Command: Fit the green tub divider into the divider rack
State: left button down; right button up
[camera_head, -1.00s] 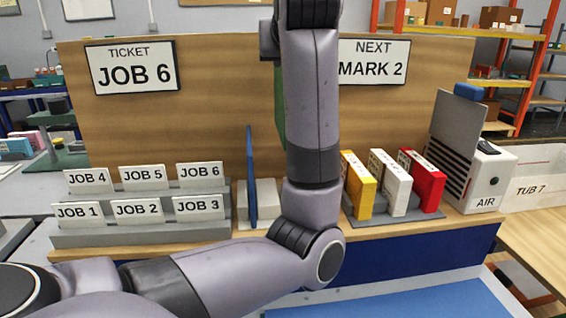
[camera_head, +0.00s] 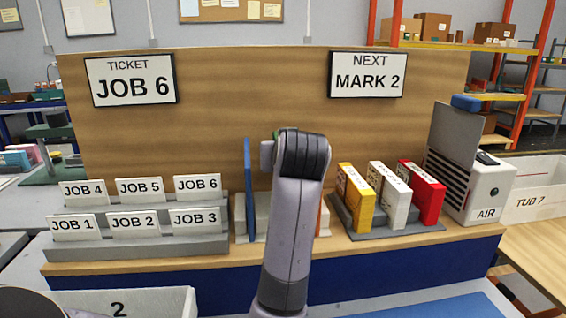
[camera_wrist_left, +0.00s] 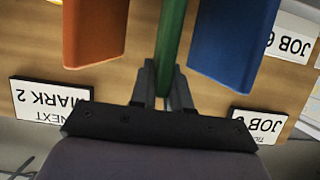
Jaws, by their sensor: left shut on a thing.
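The green tub divider (camera_wrist_left: 172,40) is gripped between the fingers of my left gripper (camera_wrist_left: 163,85) in the left wrist view. It lies between an orange divider (camera_wrist_left: 95,30) and a blue divider (camera_wrist_left: 234,45), apart from both. In the head view, the blue divider (camera_head: 249,190) stands upright in the pale divider rack (camera_head: 262,215), and a sliver of the orange divider (camera_head: 323,218) shows right of my arm. My left arm hides most of the green divider, the gripper and the rack's middle there. I cannot tell whether the green divider is seated. My right gripper is out of view.
JOB cards stand on a stepped grey holder (camera_head: 140,244) at left. Yellow (camera_head: 355,197), white (camera_head: 389,194) and red (camera_head: 421,193) blocks stand in a holder at right, beside an AIR unit (camera_head: 487,192). A wooden backboard (camera_head: 220,120) rises behind the rack.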

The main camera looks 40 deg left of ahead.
pick_arm(q)
jog(key=shift+f, duration=0.55)
jog(key=c, duration=1.1)
grip_release()
jog(key=shift+f, duration=0.15)
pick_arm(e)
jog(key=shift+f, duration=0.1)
